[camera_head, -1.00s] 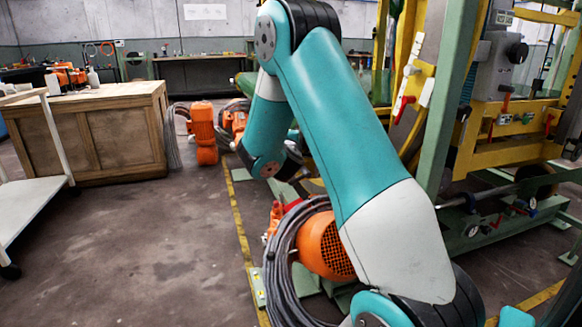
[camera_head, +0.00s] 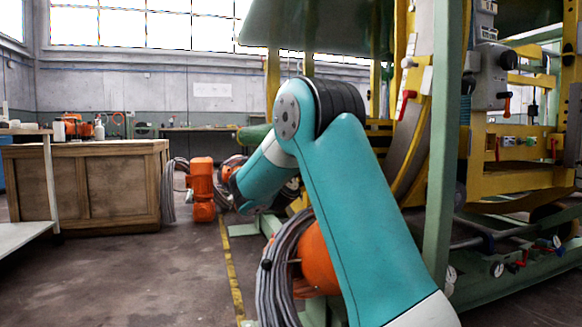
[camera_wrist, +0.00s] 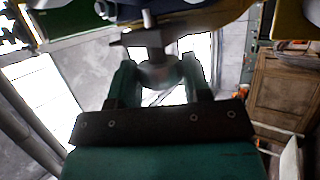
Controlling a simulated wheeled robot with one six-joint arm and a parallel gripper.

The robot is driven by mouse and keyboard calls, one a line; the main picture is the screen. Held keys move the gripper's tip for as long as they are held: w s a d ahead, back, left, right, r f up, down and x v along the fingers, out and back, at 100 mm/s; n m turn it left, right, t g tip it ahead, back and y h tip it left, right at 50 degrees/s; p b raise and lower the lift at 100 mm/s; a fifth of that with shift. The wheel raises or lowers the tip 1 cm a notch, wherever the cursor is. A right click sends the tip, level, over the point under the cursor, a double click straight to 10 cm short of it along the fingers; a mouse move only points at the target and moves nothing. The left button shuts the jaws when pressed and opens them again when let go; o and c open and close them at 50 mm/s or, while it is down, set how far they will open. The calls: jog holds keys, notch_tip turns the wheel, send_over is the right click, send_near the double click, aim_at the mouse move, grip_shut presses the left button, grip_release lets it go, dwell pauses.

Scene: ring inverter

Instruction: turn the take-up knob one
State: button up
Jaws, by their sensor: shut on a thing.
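In the wrist view my gripper (camera_wrist: 158,76) has a green finger on each side of a grey rounded knob (camera_wrist: 157,74) and is shut on it. A dark stem with a crosspiece (camera_wrist: 150,37) rises above the knob in the picture. No number shows on the knob, so I cannot tell from a label that it is take-up knob one. In the head view my teal arm reaches in beside the yellow and green machine (camera_head: 448,150). My gripper and the held knob are hidden there.
An orange motor (camera_head: 318,262) with coiled grey cable (camera_head: 283,275) sits close beside my arm. Another orange motor (camera_head: 202,188) stands farther back. A green post (camera_head: 447,150) rises right of my arm. A wooden cabinet (camera_head: 85,185) stands left. The floor between is clear.

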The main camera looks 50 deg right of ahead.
jog(key=shift+m+h+b, duration=0.3)
jog(key=shift+m+b, duration=0.1)
jog(key=shift+b, duration=0.35)
jog(key=o, duration=0.9)
jog(key=shift+f, duration=0.1)
